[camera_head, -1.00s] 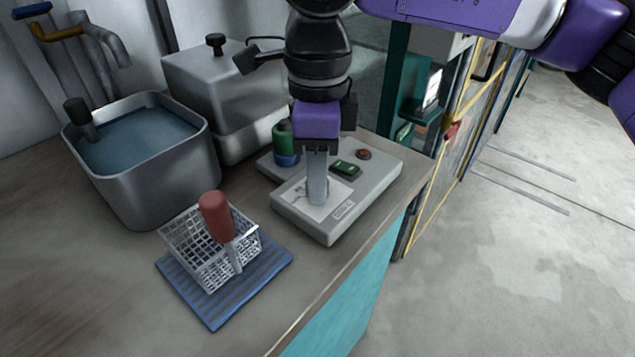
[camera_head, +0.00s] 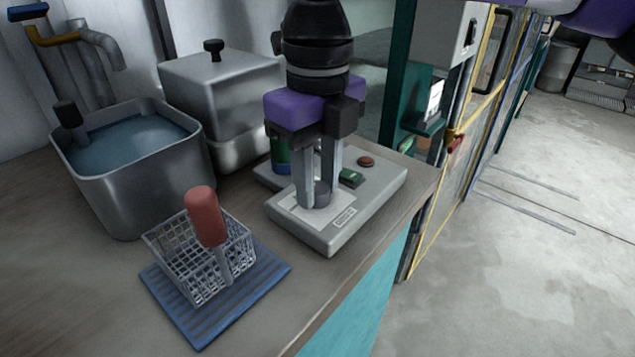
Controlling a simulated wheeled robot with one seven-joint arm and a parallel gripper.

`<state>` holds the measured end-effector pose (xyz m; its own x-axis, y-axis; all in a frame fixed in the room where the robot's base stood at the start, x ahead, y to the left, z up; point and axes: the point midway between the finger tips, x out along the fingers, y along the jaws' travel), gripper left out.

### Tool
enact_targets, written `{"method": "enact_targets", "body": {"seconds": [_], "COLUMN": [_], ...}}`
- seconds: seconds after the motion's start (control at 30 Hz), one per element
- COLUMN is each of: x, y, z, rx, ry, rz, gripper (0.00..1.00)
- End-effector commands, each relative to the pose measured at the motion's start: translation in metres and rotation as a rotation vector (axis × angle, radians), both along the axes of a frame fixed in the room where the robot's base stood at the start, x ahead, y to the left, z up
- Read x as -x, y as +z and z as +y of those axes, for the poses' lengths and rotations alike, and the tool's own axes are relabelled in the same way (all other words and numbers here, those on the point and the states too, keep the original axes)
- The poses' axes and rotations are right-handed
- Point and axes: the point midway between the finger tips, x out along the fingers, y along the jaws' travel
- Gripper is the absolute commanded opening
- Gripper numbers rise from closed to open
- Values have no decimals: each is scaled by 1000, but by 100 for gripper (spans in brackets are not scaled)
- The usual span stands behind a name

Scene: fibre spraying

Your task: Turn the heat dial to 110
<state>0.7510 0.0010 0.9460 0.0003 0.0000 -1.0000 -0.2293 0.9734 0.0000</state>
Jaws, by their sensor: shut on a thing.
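The heat dial (camera_head: 321,196) is a dark grey round knob on the white scale plate (camera_head: 309,213) of a light grey control box (camera_head: 374,198). My gripper (camera_head: 317,200) points straight down over the plate. Its two fingers stand on either side of the dial and are shut on it. The fingers hide part of the dial, and the scale marks and setting are too small to read. A small green display (camera_head: 351,178) and a reddish-brown button (camera_head: 366,161) sit on the box behind the dial.
A wire basket with a red handle (camera_head: 204,216) stands on a blue ribbed mat (camera_head: 268,265) at the front left. A metal tank of liquid (camera_head: 128,203) and a lidded steel box (camera_head: 222,85) stand behind. A green and blue cylinder (camera_head: 280,158) is close behind my gripper.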

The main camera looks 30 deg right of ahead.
Motion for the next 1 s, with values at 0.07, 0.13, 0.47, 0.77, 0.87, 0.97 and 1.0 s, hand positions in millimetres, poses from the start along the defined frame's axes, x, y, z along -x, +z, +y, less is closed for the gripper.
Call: {"method": "enact_targets", "body": {"seconds": [0.07, 0.13, 0.47, 0.77, 0.87, 0.97, 1.0], "x": [1, 1, 1, 1, 0, 0, 0], "y": [-1, 0, 0, 0, 0, 0, 0], "z": [0, 0, 0, 0, 0, 0, 0], "rx": [1, 1, 1, 0, 0, 0, 0], "ry": [-20, -31, -44, -43, -43, -43, -43], "rz": [2, 2, 3, 2, 2, 1, 1], "gripper": [0, 0, 0, 52, 52, 52, 52]}}
